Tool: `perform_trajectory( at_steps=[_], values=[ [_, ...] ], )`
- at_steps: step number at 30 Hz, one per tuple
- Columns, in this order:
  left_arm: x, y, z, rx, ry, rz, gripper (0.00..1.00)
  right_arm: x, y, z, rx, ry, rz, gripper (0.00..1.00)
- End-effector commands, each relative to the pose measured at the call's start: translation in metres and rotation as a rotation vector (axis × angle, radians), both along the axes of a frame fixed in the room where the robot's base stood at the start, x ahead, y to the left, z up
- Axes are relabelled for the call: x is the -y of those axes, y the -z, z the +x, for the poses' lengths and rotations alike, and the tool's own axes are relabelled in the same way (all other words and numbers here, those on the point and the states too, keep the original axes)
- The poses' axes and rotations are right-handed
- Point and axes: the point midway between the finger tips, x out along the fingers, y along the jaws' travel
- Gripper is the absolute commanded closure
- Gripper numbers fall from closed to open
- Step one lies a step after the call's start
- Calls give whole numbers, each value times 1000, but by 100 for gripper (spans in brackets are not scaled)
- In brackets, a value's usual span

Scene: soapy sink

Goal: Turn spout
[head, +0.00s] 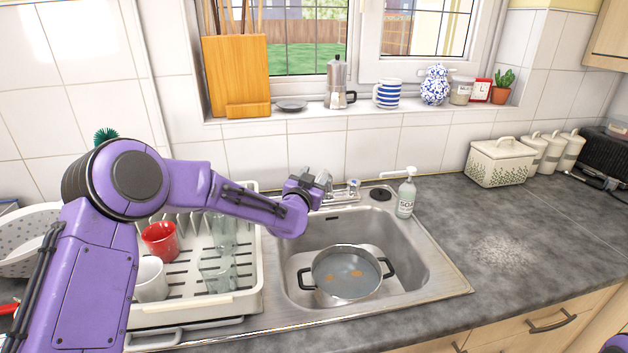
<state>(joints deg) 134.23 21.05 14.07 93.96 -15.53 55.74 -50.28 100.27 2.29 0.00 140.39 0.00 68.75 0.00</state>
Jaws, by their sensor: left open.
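The metal tap (343,193) stands at the back rim of the steel sink (415,243). Its base and handle show, while my left gripper hides part of the spout. My left gripper (308,180) is open at the left side of the tap, close to the spout; I cannot tell whether it touches it. A pot (345,291) with two dark handles stands in the sink and holds water with orange bits in it. My right gripper is out of view; only a bit of my right arm shows at the bottom right corner.
A dish rack (200,308) with a red cup (160,241), a white mug (151,279) and glasses lies left of the sink, under my left arm. A soap bottle (406,195) stands at the sink's back right. The right counter (505,245) is mostly clear.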

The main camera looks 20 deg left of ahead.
Motion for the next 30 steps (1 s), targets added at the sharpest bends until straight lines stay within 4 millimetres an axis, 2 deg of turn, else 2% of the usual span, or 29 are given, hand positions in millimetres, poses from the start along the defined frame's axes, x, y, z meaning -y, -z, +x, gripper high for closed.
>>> perform_trajectory(
  at_steps=[1,7,12,16,18,21,29,30],
  values=[
    [5,-9,-9,3,4,2,49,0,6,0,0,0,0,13],
    [19,-55,-46,4,3,2,49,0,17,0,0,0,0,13],
    [35,-73,-88,2,3,3,49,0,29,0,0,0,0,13],
    [44,-86,-112,2,1,3,49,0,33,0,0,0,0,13],
    [48,-93,-120,0,2,1,49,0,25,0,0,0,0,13],
    [50,-95,-127,-1,2,1,49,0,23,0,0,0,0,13],
    [51,-95,-129,-1,2,0,49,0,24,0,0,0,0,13],
    [51,-95,-129,-1,2,0,59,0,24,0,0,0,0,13]
  ],
)
